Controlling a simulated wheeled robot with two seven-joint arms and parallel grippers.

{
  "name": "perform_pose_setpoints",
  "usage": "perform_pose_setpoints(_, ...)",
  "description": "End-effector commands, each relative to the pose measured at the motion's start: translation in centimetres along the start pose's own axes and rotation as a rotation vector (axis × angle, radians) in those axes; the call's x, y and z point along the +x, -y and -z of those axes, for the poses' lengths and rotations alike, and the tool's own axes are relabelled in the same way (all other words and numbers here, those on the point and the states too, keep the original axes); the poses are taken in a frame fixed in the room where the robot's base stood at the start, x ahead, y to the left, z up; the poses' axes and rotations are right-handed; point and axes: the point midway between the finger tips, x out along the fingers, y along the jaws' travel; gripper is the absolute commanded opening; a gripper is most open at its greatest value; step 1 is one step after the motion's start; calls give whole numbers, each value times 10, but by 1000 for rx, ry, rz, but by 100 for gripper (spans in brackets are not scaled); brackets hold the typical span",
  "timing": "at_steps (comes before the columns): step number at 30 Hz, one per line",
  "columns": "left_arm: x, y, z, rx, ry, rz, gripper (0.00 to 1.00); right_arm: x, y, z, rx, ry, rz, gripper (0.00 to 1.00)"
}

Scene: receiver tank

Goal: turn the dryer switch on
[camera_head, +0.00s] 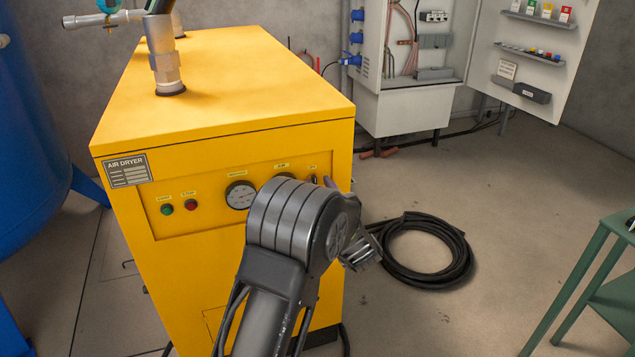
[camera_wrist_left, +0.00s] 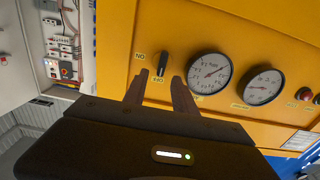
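The yellow air dryer (camera_head: 215,80) stands in the middle of the head view. Its black dryer switch (camera_head: 314,180) is at the right end of the front panel, past the gauges. My left gripper (camera_wrist_left: 160,80) is open, with one finger on either side of the switch's lower end in that view. I cannot tell whether a finger touches it. In the head view my left arm hides most of this gripper. My right gripper is not in view.
Two gauges (camera_head: 240,195) and green and red lamps (camera_head: 191,205) share the panel. A coiled black hose (camera_head: 460,255) lies on the floor to the right. An open electrical cabinet (camera_head: 405,110) is behind, a green table (camera_head: 610,290) at right, a blue tank (camera_head: 30,150) at left.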

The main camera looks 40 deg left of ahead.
Motion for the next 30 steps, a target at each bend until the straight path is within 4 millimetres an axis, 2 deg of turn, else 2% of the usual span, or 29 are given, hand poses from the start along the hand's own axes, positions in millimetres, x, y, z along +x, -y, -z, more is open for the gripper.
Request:
perform_pose_setpoints(3,14,0,0,0,-1,1,33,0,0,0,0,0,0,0)
perform_pose_setpoints(6,20,0,0,1,1,0,33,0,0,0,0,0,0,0)
perform_pose_setpoints(14,21,0,0,0,1,-1,33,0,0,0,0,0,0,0)
perform_pose_setpoints(26,21,0,0,0,1,-1,1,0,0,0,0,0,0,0)
perform_pose_setpoints(30,21,0,0,-1,1,-1,0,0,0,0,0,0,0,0)
